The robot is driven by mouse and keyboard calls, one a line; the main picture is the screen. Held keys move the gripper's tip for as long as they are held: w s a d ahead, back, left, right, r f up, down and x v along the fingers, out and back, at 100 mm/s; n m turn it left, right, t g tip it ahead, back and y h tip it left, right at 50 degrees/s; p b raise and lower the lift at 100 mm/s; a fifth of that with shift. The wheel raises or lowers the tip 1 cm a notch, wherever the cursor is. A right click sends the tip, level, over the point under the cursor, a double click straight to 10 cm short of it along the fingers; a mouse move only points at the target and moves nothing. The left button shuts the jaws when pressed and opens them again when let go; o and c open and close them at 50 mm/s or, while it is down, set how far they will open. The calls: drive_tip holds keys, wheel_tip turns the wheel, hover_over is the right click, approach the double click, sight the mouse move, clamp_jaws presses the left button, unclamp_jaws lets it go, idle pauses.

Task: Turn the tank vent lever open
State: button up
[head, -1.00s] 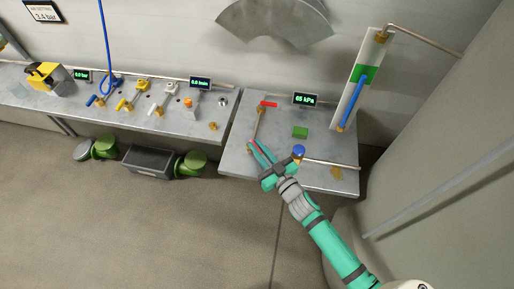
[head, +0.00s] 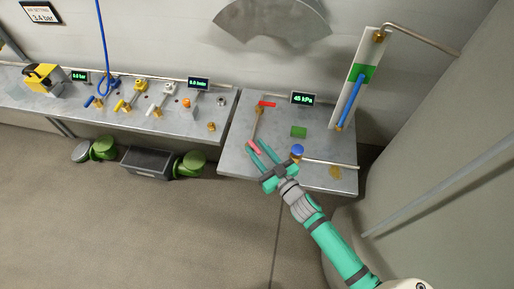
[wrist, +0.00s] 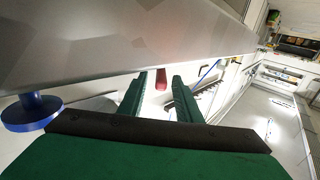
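My gripper (head: 258,146) is at the front left of the right-hand bench, with its two green fingers apart. A short red lever handle (head: 254,147) lies at the fingertips. In the wrist view the red handle (wrist: 161,79) shows in the gap between the fingers (wrist: 158,92), and I see no clear contact. A brass pipe (head: 258,125) runs from near the handle to a second red handle (head: 267,104) at the back. No label shows which one is the tank vent lever. A display (head: 302,99) behind appears to read 45 kPa.
A blue knob (head: 297,150) stands just right of my gripper, and shows large in the wrist view (wrist: 31,112). The left bench (head: 185,128) holds several valves.

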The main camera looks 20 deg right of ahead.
drive_tip(key=s, duration=0.3)
drive_tip(key=s+d, duration=0.1)
drive_tip(key=s, duration=0.2)
drive_tip(key=s+d, duration=0.1)
drive_tip(key=s, duration=0.2)
drive_tip(key=shift+s, duration=0.4)
